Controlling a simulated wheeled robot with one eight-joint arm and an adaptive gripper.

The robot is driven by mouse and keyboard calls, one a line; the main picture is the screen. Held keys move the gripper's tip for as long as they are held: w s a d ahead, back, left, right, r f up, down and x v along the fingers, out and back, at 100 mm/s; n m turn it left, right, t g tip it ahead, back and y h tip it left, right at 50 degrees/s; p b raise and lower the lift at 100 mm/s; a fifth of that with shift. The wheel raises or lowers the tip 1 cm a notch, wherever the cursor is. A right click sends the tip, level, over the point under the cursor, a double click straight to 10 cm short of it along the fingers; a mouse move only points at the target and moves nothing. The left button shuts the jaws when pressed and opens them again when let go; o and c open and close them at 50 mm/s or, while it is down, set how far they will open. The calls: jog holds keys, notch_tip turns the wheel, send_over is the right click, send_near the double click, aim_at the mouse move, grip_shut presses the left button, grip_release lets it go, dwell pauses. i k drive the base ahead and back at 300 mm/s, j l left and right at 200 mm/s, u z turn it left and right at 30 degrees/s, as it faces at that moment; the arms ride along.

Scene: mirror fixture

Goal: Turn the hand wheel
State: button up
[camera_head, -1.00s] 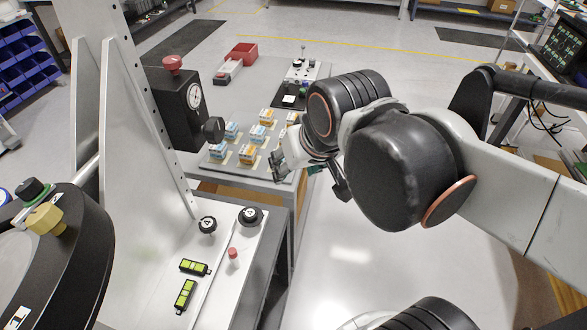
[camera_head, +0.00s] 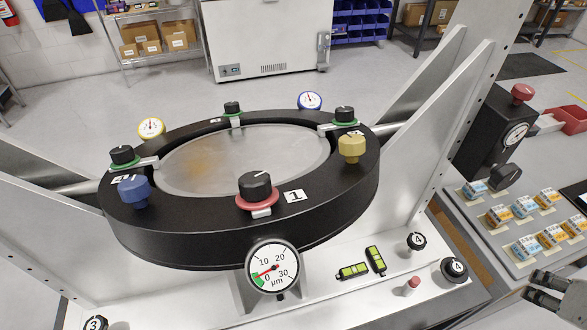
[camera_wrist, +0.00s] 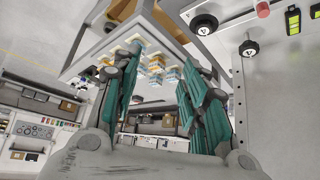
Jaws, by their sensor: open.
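The mirror fixture (camera_head: 240,240) has a thick black ring around a round mirror. Several black round knobs could be the hand wheel; I cannot tell which one is meant. Two marked 4 stand on the pale base at right, one further back (camera_head: 416,242) and one by the edge (camera_head: 454,270). One marked 3 (camera_head: 95,323) is cut off at bottom left. My gripper (camera_head: 541,287) is at the lower right edge, apart from these knobs. In the wrist view my gripper (camera_wrist: 165,62) is open and empty.
A grey plate (camera_head: 465,205) with several small boxes lies right of the fixture. Two green levels (camera_head: 354,271) and a red-capped pin (camera_head: 411,286) stand on the base. A dial gauge (camera_head: 272,267) hangs at the ring's front. A slanted upright plate rises at right.

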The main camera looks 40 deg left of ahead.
aim_at(503, 176)
jog(key=u, duration=0.45)
jog(key=l+u, duration=0.1)
jog(key=u, duration=0.8)
jog(key=l+u, duration=0.1)
jog(key=u, duration=0.35)
jog(key=k+u, duration=0.1)
jog(key=u, duration=0.35)
jog(key=z, duration=0.4)
jog(key=l+z, duration=0.1)
jog(key=z, duration=0.65)
jog(key=i+l+z, duration=0.1)
jog(key=z, duration=0.25)
jog(key=k+l+u, duration=0.4)
jog(key=k+l, duration=0.2)
jog(key=k, duration=0.1)
